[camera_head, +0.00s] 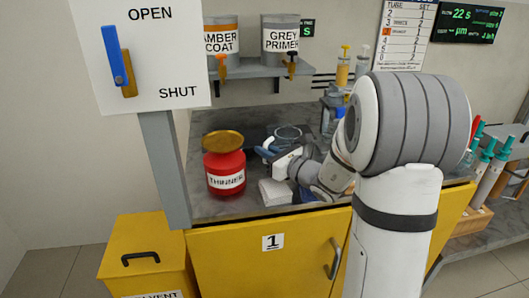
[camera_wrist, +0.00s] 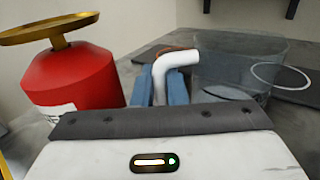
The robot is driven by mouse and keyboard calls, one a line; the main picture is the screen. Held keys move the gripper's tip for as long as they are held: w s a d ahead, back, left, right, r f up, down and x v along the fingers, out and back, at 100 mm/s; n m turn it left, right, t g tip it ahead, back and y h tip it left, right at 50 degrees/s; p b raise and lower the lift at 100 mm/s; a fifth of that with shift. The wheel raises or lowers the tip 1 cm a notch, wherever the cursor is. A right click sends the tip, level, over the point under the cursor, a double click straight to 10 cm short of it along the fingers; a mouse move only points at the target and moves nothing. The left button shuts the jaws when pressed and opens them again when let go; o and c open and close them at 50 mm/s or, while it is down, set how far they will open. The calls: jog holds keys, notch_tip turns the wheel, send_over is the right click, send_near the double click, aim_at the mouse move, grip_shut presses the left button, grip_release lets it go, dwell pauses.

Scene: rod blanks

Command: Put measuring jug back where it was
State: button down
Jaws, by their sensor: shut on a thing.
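The measuring jug (camera_wrist: 235,65) is clear, with a white handle (camera_wrist: 172,62). In the wrist view it stands upright just beyond my gripper (camera_wrist: 162,90), whose blue fingers are shut on the handle. In the head view the jug (camera_head: 288,134) shows at the middle of the grey worktop, with my gripper (camera_head: 268,150) at its left side. I cannot tell whether its base touches the surface. A thin white ring (camera_wrist: 280,76) shows at its right in the wrist view, over a dark patch.
A red thinner can (camera_head: 224,170) with a brass top stands left of my gripper; it looms close in the wrist view (camera_wrist: 75,75). Syringes (camera_head: 343,70) stand behind at right. A shelf (camera_head: 262,70) with two paint tins overhangs the back.

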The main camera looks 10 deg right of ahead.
jog(key=shift+f, duration=0.2)
jog(key=c, duration=1.5)
grip_release()
jog(key=shift+r, duration=0.1)
